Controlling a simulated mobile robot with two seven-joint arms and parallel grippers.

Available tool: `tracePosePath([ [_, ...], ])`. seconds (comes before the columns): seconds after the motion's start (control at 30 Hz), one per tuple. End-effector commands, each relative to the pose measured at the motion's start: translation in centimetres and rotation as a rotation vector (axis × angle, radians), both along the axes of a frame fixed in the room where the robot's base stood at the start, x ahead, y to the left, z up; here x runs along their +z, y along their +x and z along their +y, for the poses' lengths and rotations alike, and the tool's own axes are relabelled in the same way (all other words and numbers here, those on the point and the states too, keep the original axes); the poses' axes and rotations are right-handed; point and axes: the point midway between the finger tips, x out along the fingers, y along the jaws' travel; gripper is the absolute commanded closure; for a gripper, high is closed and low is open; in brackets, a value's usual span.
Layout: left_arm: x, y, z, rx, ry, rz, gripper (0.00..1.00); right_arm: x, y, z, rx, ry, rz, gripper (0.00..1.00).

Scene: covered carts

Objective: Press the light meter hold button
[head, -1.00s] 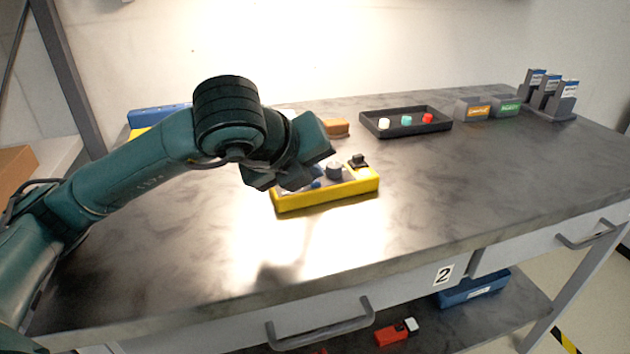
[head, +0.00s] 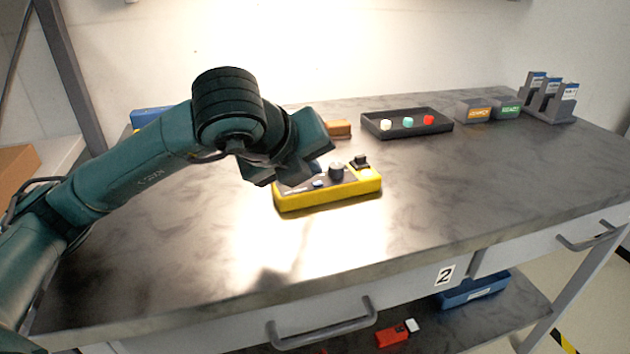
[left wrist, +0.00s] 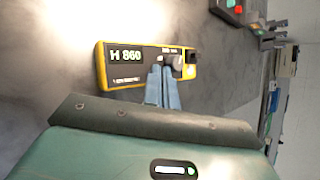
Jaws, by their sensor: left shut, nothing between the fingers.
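The fingertips appear just above the blue button. My right gripper is not in view.
A black tray (head: 440,128) with white, teal and red buttons stands behind the meter. Labelled boxes (head: 474,113) and a grey holder (head: 560,110) are at the back right. A brown block (head: 340,128) lies behind the hand. The bench front is clear.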

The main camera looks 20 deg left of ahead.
Motion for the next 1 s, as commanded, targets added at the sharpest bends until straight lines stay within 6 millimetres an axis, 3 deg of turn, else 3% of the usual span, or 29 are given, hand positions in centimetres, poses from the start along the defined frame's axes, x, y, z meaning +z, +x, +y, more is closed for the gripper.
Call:
tracePosePath([
  [0.03,-0.6,-0.3,-1.0,-0.023,-0.012,0.010,1.00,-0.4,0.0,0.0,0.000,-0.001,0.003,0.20],
  [0.17,0.1,-0.3,-1.1,-0.024,-0.013,0.008,1.00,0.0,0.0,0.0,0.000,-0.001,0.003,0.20],
  [0.6,4.7,-0.2,-0.9,-0.019,-0.009,0.005,1.00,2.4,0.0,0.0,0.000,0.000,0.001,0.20],
  [1.0,4.8,-0.3,-0.8,-0.018,-0.008,0.005,1.00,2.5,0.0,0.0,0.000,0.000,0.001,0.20],
])
